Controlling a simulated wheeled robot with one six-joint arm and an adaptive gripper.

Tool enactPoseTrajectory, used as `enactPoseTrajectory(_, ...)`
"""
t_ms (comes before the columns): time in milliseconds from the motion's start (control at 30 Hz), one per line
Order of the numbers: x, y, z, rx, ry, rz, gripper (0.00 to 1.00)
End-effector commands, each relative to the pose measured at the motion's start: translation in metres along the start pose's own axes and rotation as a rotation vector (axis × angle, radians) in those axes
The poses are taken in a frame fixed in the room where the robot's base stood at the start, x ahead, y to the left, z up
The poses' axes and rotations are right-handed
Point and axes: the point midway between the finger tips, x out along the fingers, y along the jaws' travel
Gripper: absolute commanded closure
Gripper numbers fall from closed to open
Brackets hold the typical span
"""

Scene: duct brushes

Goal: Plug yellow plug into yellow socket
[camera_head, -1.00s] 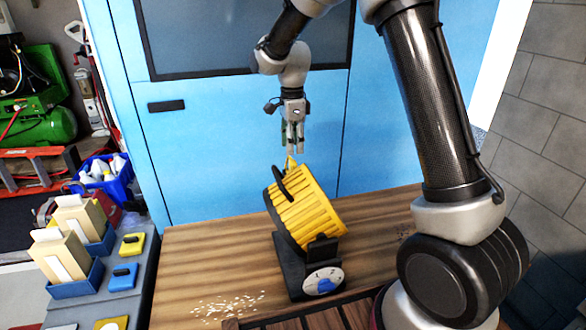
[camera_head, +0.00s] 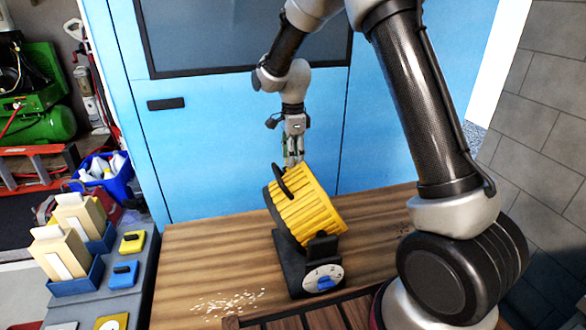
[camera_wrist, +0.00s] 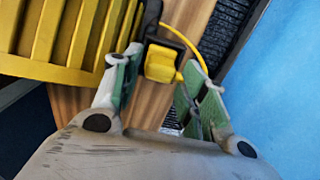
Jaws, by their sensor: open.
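A small yellow block with a black end, which looks like the yellow plug (camera_wrist: 162,65), lies between my fingertips in the wrist view. A thin yellow cable (camera_wrist: 190,42) curves past it. My gripper (camera_head: 293,161) is open around the plug, at the top of a ribbed yellow drum (camera_head: 308,212); its green-padded fingers also show in the wrist view (camera_wrist: 160,72). The fingers hide the plug in the head view. A yellow square with a dark piece (camera_head: 132,243) sits on the grey bench at left; I cannot tell whether it is the yellow socket.
The drum leans in a black stand with a dial (camera_head: 323,278) on the wooden table (camera_head: 190,260). Pale bits (camera_head: 228,302) lie on the table. A blue square (camera_head: 123,275) and blue holders (camera_head: 78,280) with beige boxes are at left. A blue cabinet (camera_head: 230,150) stands behind.

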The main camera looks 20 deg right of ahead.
Motion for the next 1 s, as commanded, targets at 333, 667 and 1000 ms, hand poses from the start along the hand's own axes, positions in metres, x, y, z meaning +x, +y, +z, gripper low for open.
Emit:
enactPoseTrajectory(333,0.027,0.000,0.000,0.000,0.000,0.000,0.57)
enactPoseTrajectory(667,0.027,-0.001,0.000,0.000,0.000,0.000,0.74)
enactPoseTrajectory(1000,0.026,-0.001,0.000,0.000,0.000,-0.001,0.89)
